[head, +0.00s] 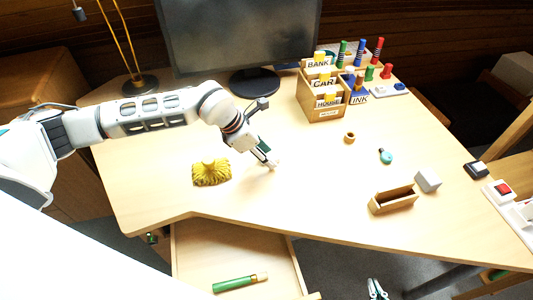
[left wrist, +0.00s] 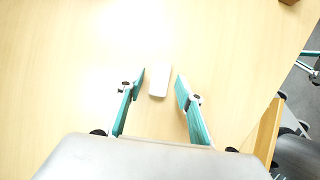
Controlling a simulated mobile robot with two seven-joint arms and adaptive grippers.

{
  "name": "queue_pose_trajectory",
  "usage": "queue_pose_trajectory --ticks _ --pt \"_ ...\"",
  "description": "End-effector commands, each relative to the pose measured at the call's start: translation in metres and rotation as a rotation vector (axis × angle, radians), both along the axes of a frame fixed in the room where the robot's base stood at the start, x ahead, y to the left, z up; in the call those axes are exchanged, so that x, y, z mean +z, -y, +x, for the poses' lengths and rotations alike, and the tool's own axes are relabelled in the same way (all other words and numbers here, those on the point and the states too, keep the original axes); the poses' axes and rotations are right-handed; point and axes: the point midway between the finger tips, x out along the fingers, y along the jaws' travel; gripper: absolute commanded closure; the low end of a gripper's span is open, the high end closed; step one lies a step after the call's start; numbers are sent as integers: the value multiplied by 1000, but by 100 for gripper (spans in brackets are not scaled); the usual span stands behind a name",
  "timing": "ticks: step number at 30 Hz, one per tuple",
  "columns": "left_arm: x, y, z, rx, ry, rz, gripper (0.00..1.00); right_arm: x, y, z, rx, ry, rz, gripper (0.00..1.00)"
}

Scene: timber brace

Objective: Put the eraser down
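The eraser (left wrist: 159,81), a small white block, lies on the table between and just beyond my left fingertips in the left wrist view. A gap shows on each side of it. In the head view my left gripper (head: 267,158) is low over the table's middle, and its fingers partly cover the spot. My left gripper is open, also in the left wrist view (left wrist: 160,88). My right gripper (head: 377,290) is beyond the table's front edge, low in the head view, with its fingers apart and nothing between them.
A yellow tufted thing (head: 211,173) lies left of my left gripper. An open drawer (head: 205,260) holds a green tube (head: 240,283). A wooden box (head: 393,199) and a grey block (head: 427,181) stand right. A card organizer (head: 322,112) and monitor (head: 238,35) are behind.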

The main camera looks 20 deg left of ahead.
Motion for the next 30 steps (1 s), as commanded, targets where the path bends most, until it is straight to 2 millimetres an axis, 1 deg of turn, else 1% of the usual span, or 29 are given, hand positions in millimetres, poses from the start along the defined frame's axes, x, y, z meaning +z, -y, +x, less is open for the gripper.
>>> queue_pose_trajectory --ticks 8,11,14,24,27,30 --pt "2 0 0 0 0 0 64 1 0 0 0 2 1 100" --pt "7 -3 -1 0 1 0 64 2 0 1 0 3 2 100" --pt "19 -9 -5 1 3 1 64 4 0 1 -1 4 3 100" --pt "78 -37 -24 1 4 1 64 6 -2 1 0 5 9 100" --pt "91 -42 -29 0 2 0 64 6 -2 1 -1 3 9 100" --pt "99 -47 -32 1 1 1 64 6 -2 0 0 1 9 100"
